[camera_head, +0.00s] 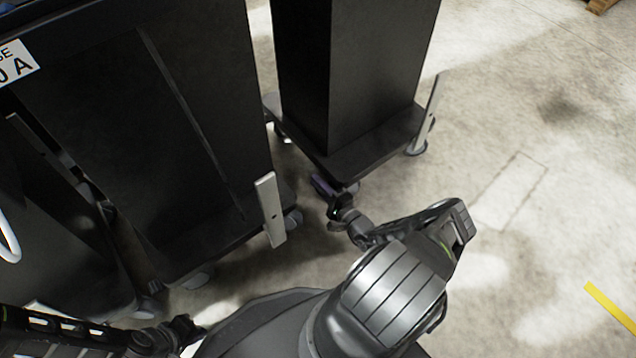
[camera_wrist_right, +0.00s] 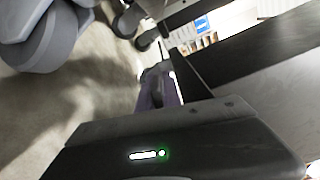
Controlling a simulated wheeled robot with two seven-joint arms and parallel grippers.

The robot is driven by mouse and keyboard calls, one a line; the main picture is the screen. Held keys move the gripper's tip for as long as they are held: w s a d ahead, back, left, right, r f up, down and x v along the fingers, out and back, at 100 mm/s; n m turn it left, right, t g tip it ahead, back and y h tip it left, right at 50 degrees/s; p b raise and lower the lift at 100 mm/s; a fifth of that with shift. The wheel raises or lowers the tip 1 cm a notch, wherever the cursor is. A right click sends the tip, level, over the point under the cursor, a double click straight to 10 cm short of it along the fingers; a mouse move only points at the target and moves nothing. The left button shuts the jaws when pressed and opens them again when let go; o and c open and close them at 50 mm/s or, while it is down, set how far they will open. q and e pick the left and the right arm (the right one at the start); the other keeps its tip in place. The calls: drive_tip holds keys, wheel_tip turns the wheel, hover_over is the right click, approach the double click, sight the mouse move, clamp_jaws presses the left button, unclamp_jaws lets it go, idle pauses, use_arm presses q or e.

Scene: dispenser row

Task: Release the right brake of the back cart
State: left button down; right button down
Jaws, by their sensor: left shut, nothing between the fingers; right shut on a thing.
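A tall black cart (camera_head: 365,70) stands at the top middle of the head view on a dark base with casters. A small purple brake pedal (camera_head: 321,186) shows low at the near corner of that base. My right gripper (camera_head: 326,192) is at this corner, shut on the purple pedal. In the right wrist view the purple pedal (camera_wrist_right: 147,92) shows just beyond the gripper's dark body, partly hidden by it. My left gripper (camera_head: 185,328) is low at the left of the head view, shut and empty, away from the carts' brakes.
A larger black cart (camera_head: 150,120) with a white label stands at the left, close beside the first. Upright grey plates (camera_head: 270,208) stick up at the carts' base corners. Open floor (camera_head: 540,200) lies to the right.

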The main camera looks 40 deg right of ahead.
drive_tip(key=shift+a, duration=0.1)
drive_tip(key=c, duration=1.5)
unclamp_jaws()
drive_tip(key=s+p, duration=0.2)
drive_tip(key=s, duration=0.5)
drive_tip(key=shift+s, duration=0.4)
